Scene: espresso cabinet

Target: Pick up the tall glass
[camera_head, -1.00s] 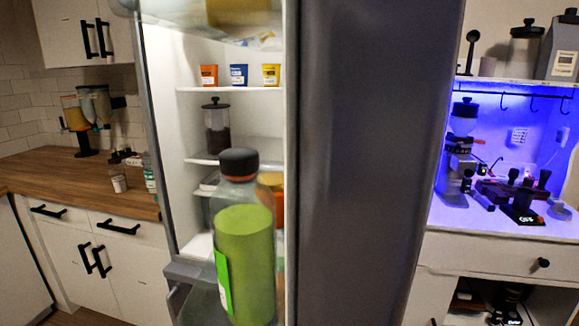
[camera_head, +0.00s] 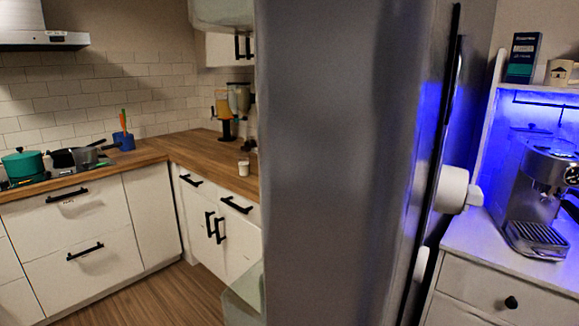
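No tall glass can be made out in the current view. My gripper is not in view. The espresso cabinet (camera_head: 462,242) stands at the right, with a blue-lit niche and a silver espresso machine (camera_head: 540,195) on its white top. Part of the cabinet is cut off by the right picture edge.
A large grey fridge panel (camera_head: 345,170) fills the middle and hides what is behind it. A white roll-like object (camera_head: 451,190) sits beside it. At the left are a wooden counter (camera_head: 190,150), a teal pot (camera_head: 22,165) and open wooden floor (camera_head: 160,297).

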